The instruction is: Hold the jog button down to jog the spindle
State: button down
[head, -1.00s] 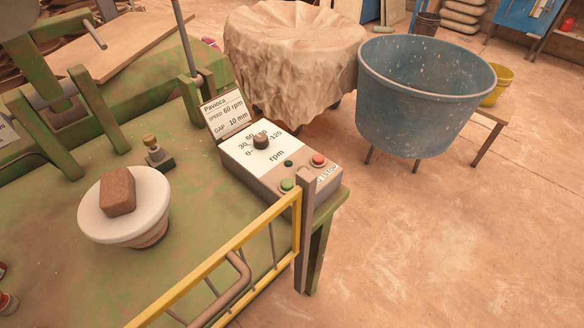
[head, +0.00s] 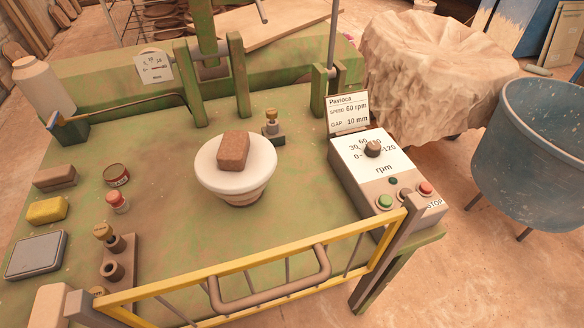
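The control box (head: 375,175) stands on the right end of the green bench. Its white face carries a dark speed knob (head: 373,149) on a scale marked in rpm. Below the knob are a small dark green lamp or button (head: 393,181), a green button (head: 385,201), a dark button (head: 405,194) and a red button (head: 425,188) beside a STOP label. No jog label is readable, so I cannot tell which is the jog button. The spindle is not clearly identifiable. My gripper is not in view.
A yellow guard rail (head: 250,262) runs along the bench front, its right post close to the box. A white round head (head: 236,184) bears a brown block (head: 233,149). A blue tub (head: 530,150) and a cloth-draped object (head: 430,75) stand on the right. Small items lie left.

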aim_at(404, 192)
jog(key=l+u, duration=0.1)
jog(key=u, duration=0.95)
jog(key=k+l+u, duration=0.15)
jog(key=k+l, duration=0.95)
jog(key=l, duration=0.15)
